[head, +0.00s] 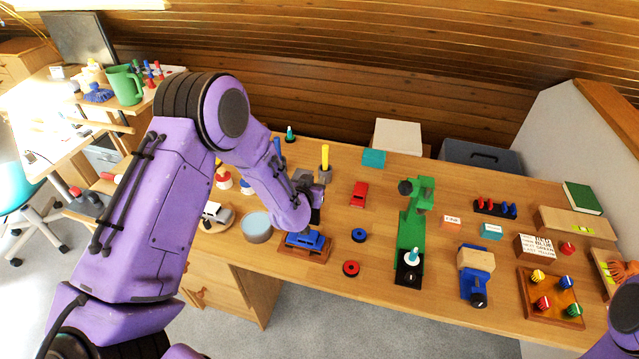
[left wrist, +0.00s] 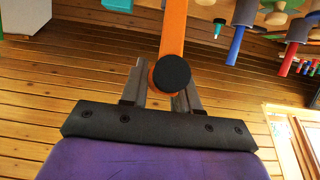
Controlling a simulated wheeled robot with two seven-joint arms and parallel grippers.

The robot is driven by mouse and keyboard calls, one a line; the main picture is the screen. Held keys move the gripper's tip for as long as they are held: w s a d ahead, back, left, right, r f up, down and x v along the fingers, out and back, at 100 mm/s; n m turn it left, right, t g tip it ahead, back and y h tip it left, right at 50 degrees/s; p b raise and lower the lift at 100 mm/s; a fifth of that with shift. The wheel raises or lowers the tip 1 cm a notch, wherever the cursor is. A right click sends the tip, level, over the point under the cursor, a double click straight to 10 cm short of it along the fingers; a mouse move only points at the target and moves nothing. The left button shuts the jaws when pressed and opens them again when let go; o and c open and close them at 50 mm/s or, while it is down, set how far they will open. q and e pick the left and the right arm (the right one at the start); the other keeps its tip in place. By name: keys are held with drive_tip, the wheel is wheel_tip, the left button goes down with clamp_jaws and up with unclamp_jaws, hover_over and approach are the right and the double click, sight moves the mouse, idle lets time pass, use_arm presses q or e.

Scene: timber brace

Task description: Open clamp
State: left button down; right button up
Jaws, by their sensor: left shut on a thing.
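My left gripper (left wrist: 163,90) is shut on a round black knob (left wrist: 171,73). An orange bar (left wrist: 173,25) runs up behind the knob in the left wrist view; I cannot tell how the two are joined. In the head view my left gripper (head: 317,203) is beside a yellow post (head: 325,157), and its fingertips are largely hidden by my wrist. A blue clamp-like tool (head: 475,284) with a black knob stands at the right front against a wooden block (head: 476,259). My right gripper is out of view.
A green tool (head: 411,230) stands mid-table. A blue car on a wooden base (head: 305,245) and a grey round tin (head: 257,228) are close to my left wrist. A red car (head: 359,194) lies right of it. A peg tray (head: 552,297) is at the right front.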

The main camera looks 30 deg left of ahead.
use_arm(q)
drive_tip(key=shift+f, duration=0.3)
drive_tip(key=c, duration=1)
unclamp_jaws()
drive_tip(key=shift+o, duration=0.3)
drive_tip(key=shift+w, duration=0.15)
drive_tip(key=b+v, duration=0.2)
drive_tip(key=v, duration=0.8)
drive_tip(key=shift+r, duration=0.2)
drive_tip(key=s+f+n+g+b, duration=0.4)
drive_tip(key=s+f+g, duration=0.6)
drive_tip(key=s+f, duration=1.9)
drive_tip(key=shift+s+y+b, duration=0.4)
drive_tip(key=shift+s+b, duration=0.5)
